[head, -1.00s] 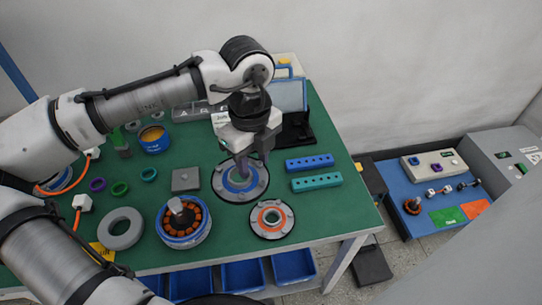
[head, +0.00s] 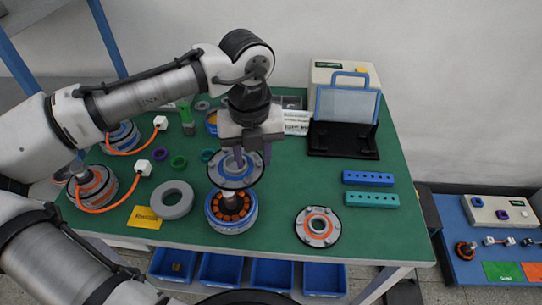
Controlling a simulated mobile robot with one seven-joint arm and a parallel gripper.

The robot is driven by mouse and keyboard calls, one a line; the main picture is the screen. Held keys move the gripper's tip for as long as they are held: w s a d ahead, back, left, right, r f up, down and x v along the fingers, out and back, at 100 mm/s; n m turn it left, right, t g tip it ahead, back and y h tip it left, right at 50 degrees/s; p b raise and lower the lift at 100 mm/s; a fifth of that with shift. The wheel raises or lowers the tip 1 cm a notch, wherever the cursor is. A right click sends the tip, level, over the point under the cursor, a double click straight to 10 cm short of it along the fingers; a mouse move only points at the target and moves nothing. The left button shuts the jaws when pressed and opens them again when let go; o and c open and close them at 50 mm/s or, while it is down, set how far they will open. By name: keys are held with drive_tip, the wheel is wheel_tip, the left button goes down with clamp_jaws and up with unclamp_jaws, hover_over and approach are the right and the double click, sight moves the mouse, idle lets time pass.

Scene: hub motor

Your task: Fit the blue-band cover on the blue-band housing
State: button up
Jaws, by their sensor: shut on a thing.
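The blue-band cover (head: 216,177) is a grey disc with a blue ring around its centre. My gripper (head: 238,160) points down and is shut on the cover's raised middle. It holds the cover roughly level over the back part of the blue-band housing (head: 231,224). The housing stands upright on the green table, with a blue outer band and orange-brown windings inside. The windings show in front of the cover's edge, so the two look apart; the exact gap is unclear.
An orange-band cover (head: 318,227) lies to the right. A grey ring (head: 172,200) and yellow card (head: 145,218) lie left. Another housing with an orange band (head: 92,187) and a blue one (head: 122,136) stand far left. Blue and teal bars (head: 368,179) lie right.

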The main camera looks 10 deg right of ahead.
wheel_tip(320, 180, down, 6)
drive_tip(key=a+m+b, duration=0.1)
drive_tip(key=a+b, duration=0.1)
drive_tip(key=shift+w+a+b, duration=0.25)
drive_tip(key=shift+w+b, duration=0.15)
drive_tip(key=shift+w, duration=0.05)
drive_tip(key=shift+f, duration=0.2)
idle(0.4)
